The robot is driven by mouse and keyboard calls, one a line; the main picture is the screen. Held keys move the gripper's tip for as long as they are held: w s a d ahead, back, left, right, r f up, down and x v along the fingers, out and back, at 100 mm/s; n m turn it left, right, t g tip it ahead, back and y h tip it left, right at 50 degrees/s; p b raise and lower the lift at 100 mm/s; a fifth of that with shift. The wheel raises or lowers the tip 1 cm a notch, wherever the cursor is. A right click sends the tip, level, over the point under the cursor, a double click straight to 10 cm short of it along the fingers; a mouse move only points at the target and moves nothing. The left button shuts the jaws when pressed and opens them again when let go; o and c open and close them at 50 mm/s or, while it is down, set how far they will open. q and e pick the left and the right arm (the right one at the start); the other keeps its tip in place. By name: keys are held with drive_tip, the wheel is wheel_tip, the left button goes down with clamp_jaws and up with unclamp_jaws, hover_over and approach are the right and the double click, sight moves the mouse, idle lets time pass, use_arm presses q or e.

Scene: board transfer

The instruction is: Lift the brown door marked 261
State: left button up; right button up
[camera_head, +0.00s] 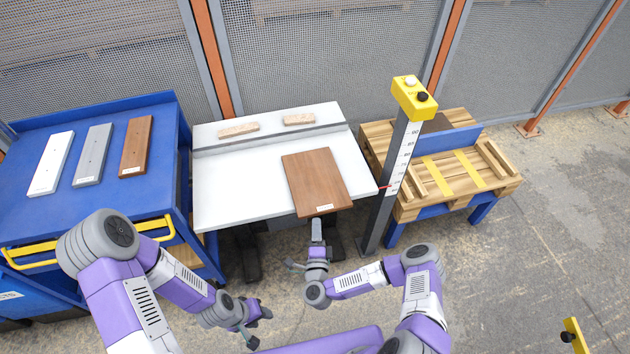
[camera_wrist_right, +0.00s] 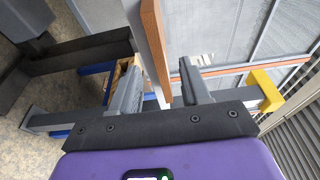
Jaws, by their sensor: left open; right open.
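A brown door (camera_head: 316,178) lies flat on the white table (camera_head: 235,185), its near edge at the table's front edge. It bears a small white label whose marking is too small to read. My right gripper (camera_head: 316,226) is open at the door's near edge. In the right wrist view, the door's brown edge (camera_wrist_right: 154,45) shows between the spread fingers (camera_wrist_right: 160,90), beside the pale table edge; I cannot tell whether they touch it. My left gripper (camera_head: 256,325) is open and empty, low in front of the table, away from the door.
A blue cart (camera_head: 90,215) on the left carries a white, a grey and a brown board. A post with a yellow head (camera_head: 413,98) and a scale stands close right of the table. A wooden pallet stand (camera_head: 440,170) is beyond it. Two wood blocks lie at the table's back.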

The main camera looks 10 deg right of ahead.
sight(319, 214)
drive_tip(key=x, duration=0.2)
drive_tip(key=b+x, duration=0.1)
drive_tip(key=x, duration=0.1)
drive_tip(key=b+x, duration=0.1)
drive_tip(key=x, duration=0.1)
drive_tip(key=shift+w+d+f, duration=0.1)
drive_tip(key=shift+w+d, duration=0.1)
drive_tip(key=shift+d, duration=0.25)
clamp_jaws()
